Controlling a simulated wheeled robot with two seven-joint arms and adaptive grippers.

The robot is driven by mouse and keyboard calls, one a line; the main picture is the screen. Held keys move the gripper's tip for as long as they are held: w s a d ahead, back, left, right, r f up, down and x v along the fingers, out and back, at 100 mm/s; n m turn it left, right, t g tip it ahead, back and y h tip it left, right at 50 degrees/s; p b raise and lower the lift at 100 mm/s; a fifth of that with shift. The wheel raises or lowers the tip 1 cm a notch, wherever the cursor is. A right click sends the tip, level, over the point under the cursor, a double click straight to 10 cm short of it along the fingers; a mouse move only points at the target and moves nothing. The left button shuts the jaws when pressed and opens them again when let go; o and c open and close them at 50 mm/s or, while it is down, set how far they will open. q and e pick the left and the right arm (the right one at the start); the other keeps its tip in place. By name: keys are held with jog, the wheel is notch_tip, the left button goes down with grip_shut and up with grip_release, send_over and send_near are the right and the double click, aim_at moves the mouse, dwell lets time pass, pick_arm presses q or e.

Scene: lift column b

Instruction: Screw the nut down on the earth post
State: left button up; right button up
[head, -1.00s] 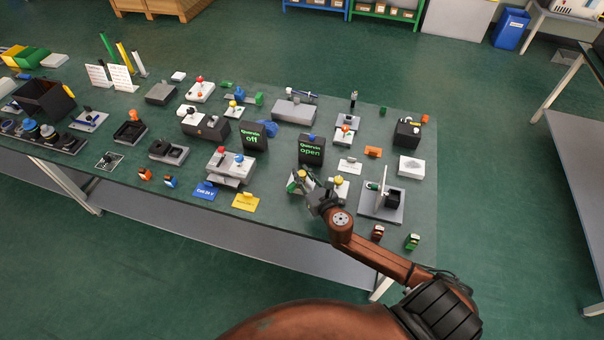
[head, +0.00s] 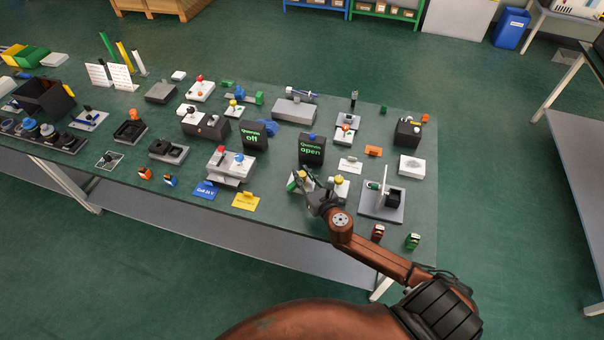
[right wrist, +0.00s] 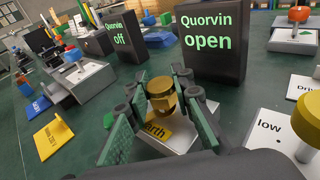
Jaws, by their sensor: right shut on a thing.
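In the right wrist view, the brass nut (right wrist: 161,88) sits at the earth post, between the green-padded fingers of my right gripper (right wrist: 160,112). The gripper is shut on the nut. A yellow label (right wrist: 156,130) reading "arth", partly hidden by the fingers, lies on the pale base (right wrist: 172,146) under it. The post is mostly hidden by the nut and the fingers. In the head view, my right gripper (head: 308,184) reaches down at the earth post near the table's front edge, and the nut's yellow top (head: 302,174) shows there. My left gripper is not in view.
A black block reading "Quorvin open" (right wrist: 212,42) stands just behind. To the right, a white "low" plate (right wrist: 272,128) carries another brass knob (right wrist: 308,122). A yellow sign (right wrist: 52,136) lies to the left. The board with an upright panel (head: 381,205) stands right of my gripper.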

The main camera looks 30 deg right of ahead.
jog(key=shift+f+b, duration=0.3)
jog(key=shift+f, duration=0.2)
jog(key=o, duration=1)
jog(key=shift+a, duration=0.1)
jog(key=shift+s+a+f, duration=0.1)
jog(key=s, duration=0.4)
jog(key=s+r, duration=0.1)
jog(key=s, duration=0.2)
jog(key=s+r, duration=0.1)
jog(key=s, duration=0.3)
jog(key=shift+s+a+r, duration=0.1)
jog(key=shift+s+a, duration=0.25)
